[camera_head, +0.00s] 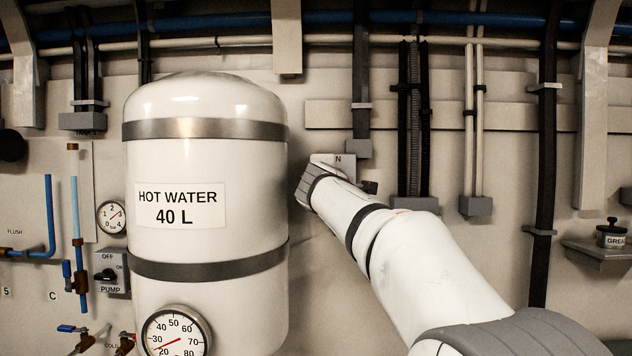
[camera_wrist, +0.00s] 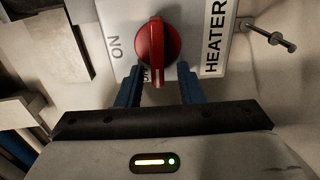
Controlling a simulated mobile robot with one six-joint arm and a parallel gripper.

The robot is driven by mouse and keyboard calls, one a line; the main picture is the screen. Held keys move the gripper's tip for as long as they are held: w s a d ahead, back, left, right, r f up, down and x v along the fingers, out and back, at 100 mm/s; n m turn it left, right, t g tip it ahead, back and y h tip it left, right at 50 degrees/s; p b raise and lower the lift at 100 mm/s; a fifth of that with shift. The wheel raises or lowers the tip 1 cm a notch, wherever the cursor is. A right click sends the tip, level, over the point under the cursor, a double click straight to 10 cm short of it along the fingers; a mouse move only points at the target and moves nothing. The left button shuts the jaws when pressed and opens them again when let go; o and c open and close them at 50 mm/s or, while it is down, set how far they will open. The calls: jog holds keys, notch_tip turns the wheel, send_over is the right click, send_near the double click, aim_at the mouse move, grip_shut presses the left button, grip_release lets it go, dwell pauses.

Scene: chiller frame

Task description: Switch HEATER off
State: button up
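In the wrist view the red HEATER knob (camera_wrist: 158,45) sits on a pale switch plate (camera_wrist: 205,15). The word ON is left of the knob and HEATER is right of it, both turned sideways. The knob's white pointer line faces down in the picture, towards my gripper, beside small dark lettering that is partly hidden and unreadable. My gripper (camera_wrist: 160,77) is open, with its two blue fingers apart on either side of the knob's lower end. I cannot tell whether they touch it. In the head view the plate (camera_head: 341,160) is mostly hidden behind my wrist.
A large hot water tank (camera_head: 205,180) stands close left of my wrist. A bolt (camera_wrist: 268,36) sticks out beside the plate in the wrist view. A separate PUMP switch (camera_head: 108,274) is left of the tank. Cable conduits (camera_head: 408,120) run down the wall to the right.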

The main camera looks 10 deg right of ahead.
jog(key=s+a+b, duration=0.1)
jog(key=s+b, duration=0.1)
jog(key=s, duration=0.5)
jog(key=shift+s+a, duration=0.25)
jog(key=shift+s, duration=0.05)
jog(key=shift+f, duration=0.1)
jog(key=s+d+f+m+g+p, duration=0.1)
jog(key=s+d+f+m+g, duration=0.15)
jog(key=s+f, duration=0.4)
jog(key=s+d+f+m+g+p, duration=0.1)
jog(key=s+f+m+g, duration=0.25)
jog(key=f, duration=0.65)
jog(key=s+d+f+m+g+p, duration=0.1)
jog(key=s+d+f+m+g, duration=0.2)
jog(key=f, duration=0.5)
jog(key=s+a+f+m+g+y, duration=0.1)
jog(key=s+a+f+m+g, duration=0.1)
jog(key=s+f, duration=0.6)
jog(key=s+a+f+m+g+y+p, duration=0.1)
jog(key=s+f+m+g, duration=0.3)
jog(key=s+f, duration=0.5)
jog(key=shift+s+a+m+y, duration=0.5)
jog(key=shift+s+y, duration=0.2)
jog(key=shift+s, duration=0.5)
jog(key=shift+o, duration=0.3)
